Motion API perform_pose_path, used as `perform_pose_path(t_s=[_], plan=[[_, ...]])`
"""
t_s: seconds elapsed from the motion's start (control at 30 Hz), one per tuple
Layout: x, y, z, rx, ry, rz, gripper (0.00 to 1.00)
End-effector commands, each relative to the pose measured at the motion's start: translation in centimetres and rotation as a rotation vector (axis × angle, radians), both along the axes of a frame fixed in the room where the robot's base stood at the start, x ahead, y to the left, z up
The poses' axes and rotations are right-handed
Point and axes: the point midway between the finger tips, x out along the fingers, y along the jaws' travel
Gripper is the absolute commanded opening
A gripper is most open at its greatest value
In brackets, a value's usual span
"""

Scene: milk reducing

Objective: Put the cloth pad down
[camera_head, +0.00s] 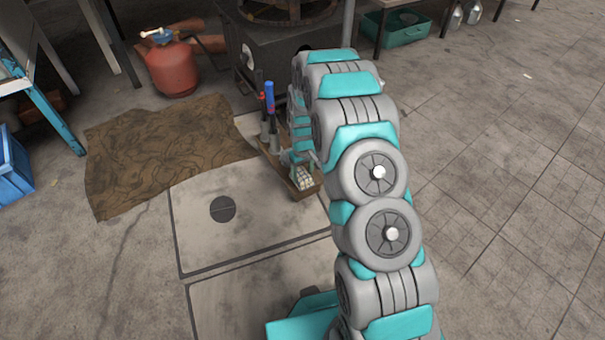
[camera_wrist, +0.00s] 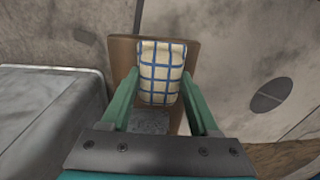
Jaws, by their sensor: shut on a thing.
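The cloth pad (camera_wrist: 161,70) is cream with a blue check and sits between the two green fingers of my gripper (camera_wrist: 160,76) in the wrist view. My gripper is shut on it. In the head view the pad (camera_head: 304,179) shows small and pale at the near end of a narrow wooden tray (camera_head: 309,192). In the wrist view the brown wood (camera_wrist: 121,52) shows around and behind the pad. I cannot tell whether the pad touches it. My arm hides part of the tray in the head view.
Upright tools with a blue handle (camera_head: 270,92) stand at the tray's far end. A dark stove (camera_head: 265,60) is behind it. A brown cloth (camera_head: 165,150) and a red gas bottle (camera_head: 172,70) are to the left. Floor around the round cover (camera_head: 223,208) is clear.

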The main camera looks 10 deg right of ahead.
Motion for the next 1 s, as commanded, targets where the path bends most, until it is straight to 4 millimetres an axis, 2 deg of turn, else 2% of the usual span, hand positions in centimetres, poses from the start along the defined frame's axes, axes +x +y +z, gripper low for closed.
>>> perform_pose_path(t_s=[0.13,0.17,0.4,0.77,1.0], plan=[[0.0,0.0,-0.2,0.0,0.001,0.0,0.0],[0.0,0.0,-0.2,0.0,0.001,0.0,0.64],[0.0,0.0,-0.2,0.0,0.001,0.0,0.91],[0.0,0.0,0.1,0.0,0.0,0.0,0.91],[0.0,0.0,2.8,0.0,-0.002,0.0,0.91]])
